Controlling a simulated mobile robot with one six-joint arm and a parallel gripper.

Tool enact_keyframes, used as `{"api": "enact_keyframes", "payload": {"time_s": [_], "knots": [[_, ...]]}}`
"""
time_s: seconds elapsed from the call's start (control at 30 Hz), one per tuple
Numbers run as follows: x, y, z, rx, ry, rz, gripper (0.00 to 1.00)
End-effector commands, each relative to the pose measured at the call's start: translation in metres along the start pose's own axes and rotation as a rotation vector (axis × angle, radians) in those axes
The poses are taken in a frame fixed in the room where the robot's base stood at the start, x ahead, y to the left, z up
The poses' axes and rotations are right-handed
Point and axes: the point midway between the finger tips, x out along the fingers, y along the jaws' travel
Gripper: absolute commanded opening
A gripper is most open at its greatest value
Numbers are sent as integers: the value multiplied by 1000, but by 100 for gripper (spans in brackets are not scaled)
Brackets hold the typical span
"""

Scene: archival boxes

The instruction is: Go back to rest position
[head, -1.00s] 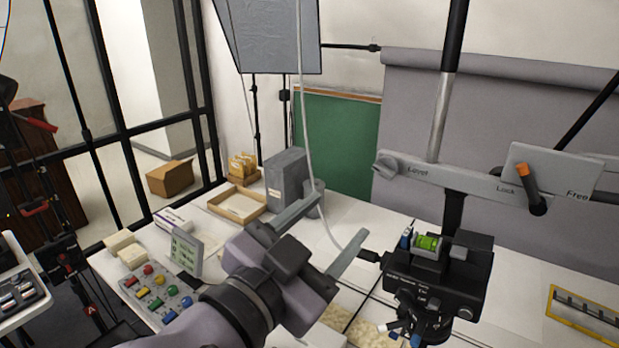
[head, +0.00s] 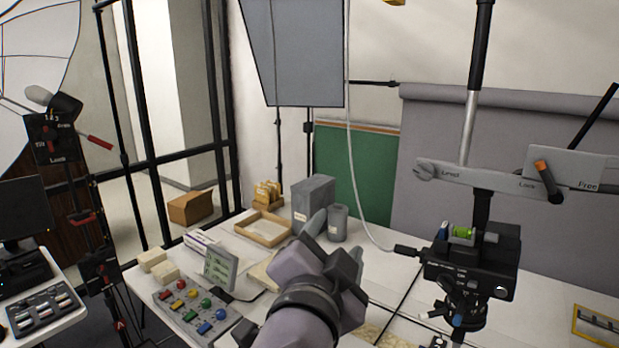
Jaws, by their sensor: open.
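My gripper (head: 333,232) is in the lower middle of the head view, above the white table (head: 370,262). Its two fingers stand apart, pointing away from me, and I see nothing held between them. A grey archival box (head: 313,197) stands at the back of the table, beyond the gripper. My arm and gripper hide part of the table's middle.
A camera mount (head: 470,270) on a pole stands right of my gripper. A shallow wooden tray (head: 262,230) is at the back. A yellow-framed item (head: 598,326) lies at far right.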

Motion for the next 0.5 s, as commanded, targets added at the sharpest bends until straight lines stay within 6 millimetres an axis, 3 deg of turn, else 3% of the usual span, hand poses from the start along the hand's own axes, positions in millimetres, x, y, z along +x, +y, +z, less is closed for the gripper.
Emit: {"api": "enact_keyframes", "payload": {"time_s": [0.17,0.27,0.37,0.4,0.5], "knots": [[9,9,30,44,-198,-165,59],[-4,33,63,-14,-393,-243,59],[-36,98,106,-150,-640,-212,59],[-51,132,120,-207,-732,-161,59],[-87,206,138,-304,-899,1,59]]}}
